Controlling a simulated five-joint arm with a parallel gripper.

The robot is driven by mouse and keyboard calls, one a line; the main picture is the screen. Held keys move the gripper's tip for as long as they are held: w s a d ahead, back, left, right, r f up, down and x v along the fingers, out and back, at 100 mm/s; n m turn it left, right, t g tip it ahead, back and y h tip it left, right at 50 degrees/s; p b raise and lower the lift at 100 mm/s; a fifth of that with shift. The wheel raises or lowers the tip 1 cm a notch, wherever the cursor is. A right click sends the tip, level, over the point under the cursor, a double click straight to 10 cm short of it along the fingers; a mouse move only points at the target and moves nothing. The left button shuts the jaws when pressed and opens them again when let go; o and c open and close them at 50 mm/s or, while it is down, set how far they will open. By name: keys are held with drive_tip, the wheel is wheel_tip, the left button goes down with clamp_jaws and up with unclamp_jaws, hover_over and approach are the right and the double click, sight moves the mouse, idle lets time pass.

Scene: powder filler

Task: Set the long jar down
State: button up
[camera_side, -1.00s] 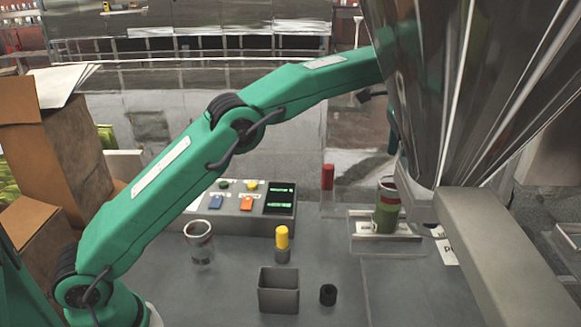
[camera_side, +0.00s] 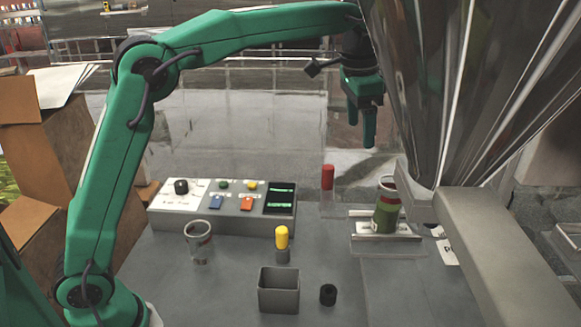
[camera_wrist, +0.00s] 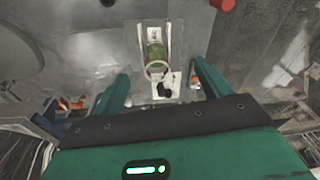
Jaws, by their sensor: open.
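The long jar (camera_side: 386,212), green with a red band near its rim, stands on a small light plate (camera_side: 405,237) at the right, beside the hopper's outlet. Its upper right side is partly covered by the hopper's grey bracket. In the wrist view the jar (camera_wrist: 155,54) shows below and ahead of my fingers, with its round open rim toward me. My gripper (camera_side: 362,130) is open and empty, pointing down above and to the left of the jar, clear of it. Its two green fingers also show in the wrist view (camera_wrist: 160,78).
A shiny hopper (camera_side: 450,90) fills the upper right. A shorter clear jar (camera_side: 200,243), a yellow-capped piece (camera_side: 282,243), a grey square cup (camera_side: 278,291), a black ring (camera_side: 328,295), a red cylinder (camera_side: 327,178) and a button panel (camera_side: 225,208) stand on the table.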

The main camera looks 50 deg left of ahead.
drive_tip(key=s+a+r+n+t, duration=0.1)
drive_tip(key=s+a+r+n, duration=0.1)
drive_tip(key=s+a, duration=0.45)
drive_tip(key=s+a+f+n+t, duration=0.1)
drive_tip(key=s+f, duration=0.4)
drive_tip(key=s, duration=0.6)
drive_tip(key=s+a+f+n+t, duration=0.2)
drive_tip(key=s+f, duration=0.3)
drive_tip(key=s, duration=0.7)
drive_tip(key=shift+a+f+n, duration=0.4)
drive_tip(key=shift+a+n, duration=0.4)
